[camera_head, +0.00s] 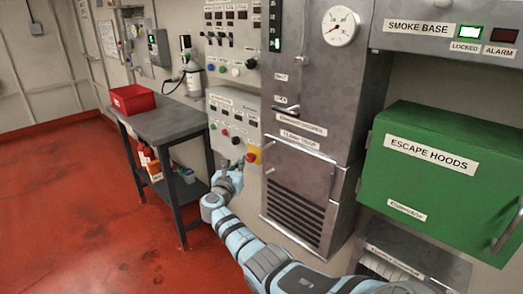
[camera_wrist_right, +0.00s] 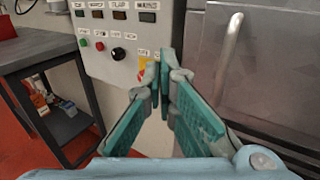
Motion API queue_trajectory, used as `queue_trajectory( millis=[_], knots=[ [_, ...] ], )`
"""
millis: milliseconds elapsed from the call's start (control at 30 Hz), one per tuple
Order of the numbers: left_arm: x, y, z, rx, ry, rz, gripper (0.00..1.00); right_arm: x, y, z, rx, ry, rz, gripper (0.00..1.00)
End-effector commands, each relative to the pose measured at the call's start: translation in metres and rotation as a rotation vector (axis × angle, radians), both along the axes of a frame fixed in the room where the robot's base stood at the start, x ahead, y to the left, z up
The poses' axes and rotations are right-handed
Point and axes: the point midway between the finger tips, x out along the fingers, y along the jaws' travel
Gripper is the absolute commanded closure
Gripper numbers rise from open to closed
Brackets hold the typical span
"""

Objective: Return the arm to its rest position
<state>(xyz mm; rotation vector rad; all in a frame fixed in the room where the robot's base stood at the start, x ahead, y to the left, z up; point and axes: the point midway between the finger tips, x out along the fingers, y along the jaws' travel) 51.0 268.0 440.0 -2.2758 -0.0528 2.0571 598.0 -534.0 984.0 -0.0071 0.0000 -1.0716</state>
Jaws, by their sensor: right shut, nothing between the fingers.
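My right arm (camera_head: 255,250) reaches from the bottom right of the head view toward the lower control panel (camera_head: 229,128). My right gripper (camera_head: 238,165) is shut and empty, just in front of the panel's lower edge. In the wrist view the right gripper's green finger pads (camera_wrist_right: 165,75) meet at the tips. They partly hide a yellow patch on the panel (camera_wrist_right: 110,45). In the head view a red knob on a yellow base (camera_head: 254,154) sits close to the fingertips. I cannot tell whether they touch the panel. My left gripper is not in view.
A grey table (camera_head: 175,122) with a red bin (camera_head: 132,98) stands left of the panel. A grey cabinet (camera_head: 310,190) with a handle stands right of it. A green escape hoods box (camera_head: 425,180) juts out farther right. The red floor (camera_head: 70,220) at left is clear.

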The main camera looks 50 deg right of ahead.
Motion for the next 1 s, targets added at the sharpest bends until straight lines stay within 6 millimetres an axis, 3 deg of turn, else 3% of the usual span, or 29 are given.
queue_trajectory(
  millis=[100, 200, 500, 567, 633, 667, 700, 767, 800, 867, 900, 967, 1000],
  knots=[
    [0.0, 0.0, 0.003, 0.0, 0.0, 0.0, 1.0, 0.001, 0.028, -0.001, 0.002, 0.0, 0.002, 1.0],
    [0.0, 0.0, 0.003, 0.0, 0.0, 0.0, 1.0, 0.001, 0.042, -0.002, 0.001, 0.0, 0.0, 1.0],
    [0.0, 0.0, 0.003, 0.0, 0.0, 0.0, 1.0, 0.0, 0.046, -0.002, 0.007, -0.011, -0.002, 1.0],
    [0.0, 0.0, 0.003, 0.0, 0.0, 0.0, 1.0, 0.002, 0.047, -0.002, 0.037, -0.066, 0.008, 1.0],
    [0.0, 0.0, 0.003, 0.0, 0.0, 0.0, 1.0, 0.014, 0.054, -0.013, 0.184, -0.223, 0.065, 1.0],
    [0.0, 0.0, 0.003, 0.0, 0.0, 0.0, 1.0, 0.022, 0.06, -0.026, 0.309, -0.32, 0.099, 1.0],
    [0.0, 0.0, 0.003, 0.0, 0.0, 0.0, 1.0, 0.035, 0.075, -0.051, 0.541, -0.476, 0.14, 1.0],
    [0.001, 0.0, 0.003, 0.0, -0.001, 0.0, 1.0, 0.036, 0.1, -0.11, 0.858, -0.625, 0.134, 1.0],
    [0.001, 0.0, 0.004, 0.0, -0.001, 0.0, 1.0, 0.028, 0.117, -0.152, 1.048, -0.699, 0.094, 1.0],
    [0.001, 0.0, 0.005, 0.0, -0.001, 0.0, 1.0, 0.006, 0.142, -0.214, 1.302, -0.795, -0.008, 1.0],
    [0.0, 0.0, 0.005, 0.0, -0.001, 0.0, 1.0, -0.014, 0.158, -0.252, 1.446, -0.85, -0.099, 1.0],
    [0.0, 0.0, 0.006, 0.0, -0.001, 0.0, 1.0, -0.052, 0.18, -0.307, 1.624, -0.924, -0.261, 1.0],
    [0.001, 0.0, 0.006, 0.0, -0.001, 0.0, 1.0, -0.081, 0.193, -0.34, 1.718, -0.971, -0.381, 1.0]
  ],
)
